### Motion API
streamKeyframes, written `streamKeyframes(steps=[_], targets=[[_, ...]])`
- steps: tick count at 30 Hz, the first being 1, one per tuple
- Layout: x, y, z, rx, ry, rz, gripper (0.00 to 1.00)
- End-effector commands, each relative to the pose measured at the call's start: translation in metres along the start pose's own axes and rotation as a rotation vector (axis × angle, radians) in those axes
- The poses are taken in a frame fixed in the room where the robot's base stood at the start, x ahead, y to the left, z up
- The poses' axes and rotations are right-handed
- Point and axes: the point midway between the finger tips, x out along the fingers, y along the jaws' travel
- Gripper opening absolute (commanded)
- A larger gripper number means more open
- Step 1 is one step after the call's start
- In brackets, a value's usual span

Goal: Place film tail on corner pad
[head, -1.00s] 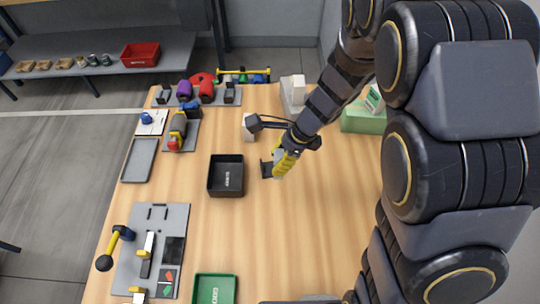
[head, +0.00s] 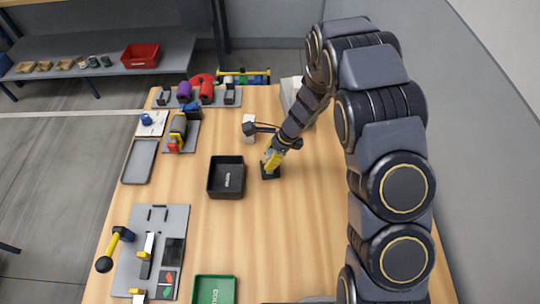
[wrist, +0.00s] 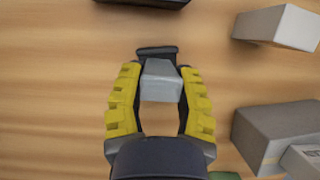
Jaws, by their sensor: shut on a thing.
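My gripper (head: 268,164) points down over the middle of the table, just right of the black bin (head: 226,177). In the wrist view its yellow fingers (wrist: 160,88) are closed on the sides of a pale grey block (wrist: 161,80). A dark flat piece (wrist: 157,50) shows at the block's far end, and also in the head view (head: 270,174) under the fingertips. I cannot tell whether the dark piece is joined to the block or rests on the table. No film tail or corner pad can be clearly identified.
Grey boxes (wrist: 275,135) lie right in the wrist view. A green bin (head: 215,289) is at the front, a grey fixture board (head: 175,225) at left. The wood between them is clear.

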Motion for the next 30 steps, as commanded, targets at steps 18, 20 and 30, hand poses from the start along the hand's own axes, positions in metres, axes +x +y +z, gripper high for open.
streamKeyframes(steps=[18, 20, 30], targets=[[0.003, 0.000, -0.001, -0.001, 0.000, 0.000, 0.55], [0.002, 0.000, -0.001, -0.001, 0.000, 0.000, 0.55], [-0.038, -0.001, 0.000, -0.003, 0.001, -0.006, 0.55]])
